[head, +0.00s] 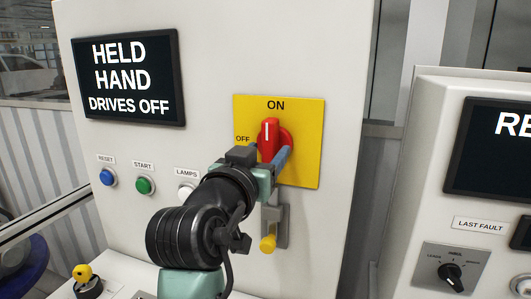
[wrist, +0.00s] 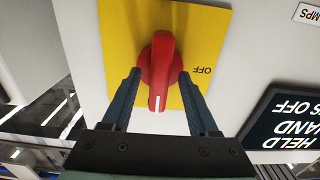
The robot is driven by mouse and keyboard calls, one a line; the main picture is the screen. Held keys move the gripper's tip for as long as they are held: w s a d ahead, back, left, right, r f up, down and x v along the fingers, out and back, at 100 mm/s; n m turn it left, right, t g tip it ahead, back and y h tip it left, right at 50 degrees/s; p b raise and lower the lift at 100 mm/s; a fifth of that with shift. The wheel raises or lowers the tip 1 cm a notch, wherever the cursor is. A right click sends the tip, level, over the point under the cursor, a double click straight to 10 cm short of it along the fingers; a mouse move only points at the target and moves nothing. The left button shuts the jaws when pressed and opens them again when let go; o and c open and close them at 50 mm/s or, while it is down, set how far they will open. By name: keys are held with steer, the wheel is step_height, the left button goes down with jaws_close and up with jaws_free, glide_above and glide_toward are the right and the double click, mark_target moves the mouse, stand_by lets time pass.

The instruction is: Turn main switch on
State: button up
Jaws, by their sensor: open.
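The main switch is a red rotary handle (head: 268,138) on a yellow plate (head: 308,140) with ON above it and OFF to its left. Its white mark is at the top, so the handle stands upright, pointing at ON. In the wrist view, which is upside down, the red handle (wrist: 160,75) has its white mark at the lower end. My gripper (wrist: 161,75) is open, with one finger on each side of the handle; I cannot tell whether either finger touches it. In the head view my gripper (head: 272,155) partly covers the handle's lower part and the OFF side.
A display (head: 128,78) reads HELD HAND DRIVES OFF. Blue RESET (head: 108,178) and green START (head: 144,185) buttons sit below it, with a LAMPS button (head: 186,190) beside my arm. A yellow-tipped grey fitting (head: 268,243) hangs under the plate. A second cabinet with a selector knob (head: 451,276) stands right.

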steer(key=b+v, duration=0.3)
steer(key=v, duration=1)
steer(key=s+d+r+n+t+y, duration=0.1)
steer(key=s+d+r+t+y, duration=0.1)
steer(key=s+r+t, duration=0.3)
steer(key=s+d+r+n+t+y+p, duration=0.1)
steer(key=s+r+t, duration=0.4)
steer(key=r, duration=0.7)
steer(key=d+n+y, duration=0.1)
steer(key=y, duration=0.1)
steer(key=shift+s+d+y, duration=0.15)
steer(key=shift+s+y, duration=0.15)
steer(key=shift+s, duration=0.1)
